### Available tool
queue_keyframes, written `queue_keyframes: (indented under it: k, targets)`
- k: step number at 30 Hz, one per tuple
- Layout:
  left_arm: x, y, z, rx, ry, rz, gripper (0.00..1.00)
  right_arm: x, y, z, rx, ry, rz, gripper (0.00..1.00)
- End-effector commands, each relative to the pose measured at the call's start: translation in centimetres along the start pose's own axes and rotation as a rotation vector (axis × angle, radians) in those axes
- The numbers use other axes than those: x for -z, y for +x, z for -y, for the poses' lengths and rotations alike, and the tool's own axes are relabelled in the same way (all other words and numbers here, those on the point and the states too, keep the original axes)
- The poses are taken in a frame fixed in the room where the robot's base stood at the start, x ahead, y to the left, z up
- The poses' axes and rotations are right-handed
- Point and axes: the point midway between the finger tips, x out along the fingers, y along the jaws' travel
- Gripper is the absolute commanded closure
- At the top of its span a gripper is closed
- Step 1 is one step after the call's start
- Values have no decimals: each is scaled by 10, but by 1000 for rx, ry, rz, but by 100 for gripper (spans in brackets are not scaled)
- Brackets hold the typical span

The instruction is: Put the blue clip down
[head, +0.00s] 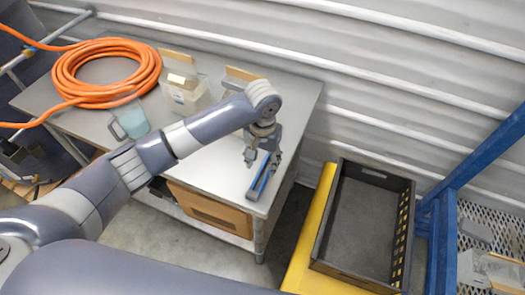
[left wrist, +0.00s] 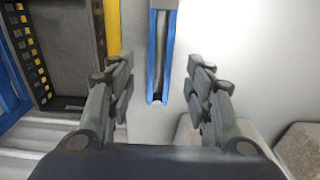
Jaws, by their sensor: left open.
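The blue clip (head: 259,182), long and narrow with a grey middle, lies on the grey metal table (head: 215,165) near its right edge. In the left wrist view the blue clip (left wrist: 152,60) runs up from between the fingers and out of the top of the picture. My left gripper (head: 263,157) is at the clip's far end in the head view. It is open, with a finger on either side of the clip and a clear gap to each, as the left wrist view shows at the gripper (left wrist: 159,68). My right gripper is not in view.
A coiled orange hose (head: 105,73), a light blue jug (head: 130,122) and clear bins (head: 185,95) stand on the table. A black crate (head: 339,255) sits on a yellow surface (head: 307,235) to the right. A blue rack frame (head: 446,215) stands farther right.

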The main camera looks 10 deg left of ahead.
Motion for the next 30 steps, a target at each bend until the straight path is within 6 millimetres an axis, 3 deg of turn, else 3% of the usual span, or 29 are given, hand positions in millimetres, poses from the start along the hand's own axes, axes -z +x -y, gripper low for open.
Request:
queue_keyframes:
  k: [6,12,30]
  targets:
    - [1,-42,0,-1,1,-3,53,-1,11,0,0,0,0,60]
    - [0,-62,0,0,-1,0,53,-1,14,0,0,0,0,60]
    - [-1,-64,-1,-2,2,1,53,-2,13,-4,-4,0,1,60]
